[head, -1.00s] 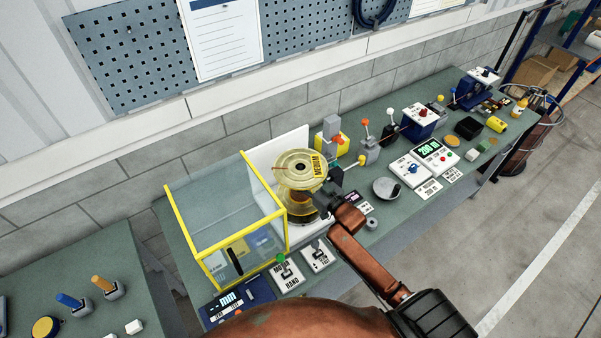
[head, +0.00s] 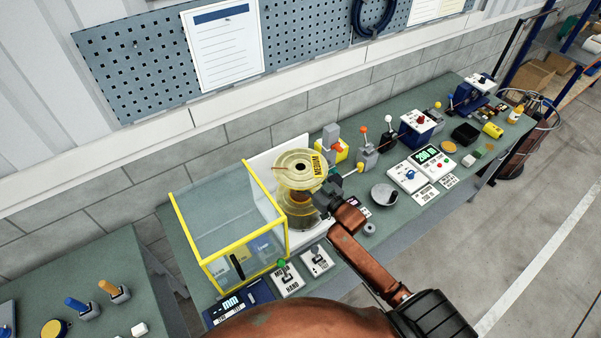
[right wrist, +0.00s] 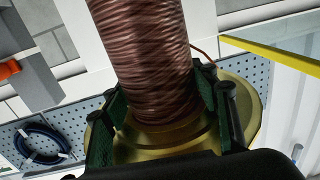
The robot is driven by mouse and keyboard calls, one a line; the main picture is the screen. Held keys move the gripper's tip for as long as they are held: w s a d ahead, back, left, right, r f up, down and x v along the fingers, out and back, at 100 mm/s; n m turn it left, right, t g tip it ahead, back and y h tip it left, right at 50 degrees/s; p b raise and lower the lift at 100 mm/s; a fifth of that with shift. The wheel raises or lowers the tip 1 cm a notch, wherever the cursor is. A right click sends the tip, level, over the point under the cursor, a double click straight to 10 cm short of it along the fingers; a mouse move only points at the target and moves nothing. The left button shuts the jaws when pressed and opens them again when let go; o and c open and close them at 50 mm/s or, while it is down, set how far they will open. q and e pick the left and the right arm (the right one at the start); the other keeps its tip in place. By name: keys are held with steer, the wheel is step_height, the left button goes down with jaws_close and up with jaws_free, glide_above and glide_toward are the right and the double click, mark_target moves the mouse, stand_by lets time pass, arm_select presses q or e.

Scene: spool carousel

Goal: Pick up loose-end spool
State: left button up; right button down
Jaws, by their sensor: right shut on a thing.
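The spool (head: 301,167) has pale yellow flanges and a "MEDIUM" label. It is in front of a white panel, right of the clear yellow-framed guard. In the right wrist view its copper-coloured wire winding (right wrist: 150,60) runs between my fingers, with a yellow flange (right wrist: 248,105) beyond them. A short wire end sticks out beside the winding. My right gripper (head: 322,201) is shut on the spool from the right, and its green-padded fingers (right wrist: 163,105) lie either side of the winding. My left gripper is not in view.
The yellow-framed guard (head: 224,263) stands close left of the spool. A grey post with a yellow block (head: 335,152) is close behind right. Levers (head: 285,275), a round grey dish (head: 384,195) and control boxes (head: 408,172) crowd the bench. Clear floor lies to the right.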

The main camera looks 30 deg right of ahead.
steer(key=shift+r, duration=0.45)
steer(key=shift+r+p, duration=1.3)
steer(key=shift+r, duration=0.1)
steer(key=shift+r+p, duration=0.75)
steer(key=shift+r, duration=2.75)
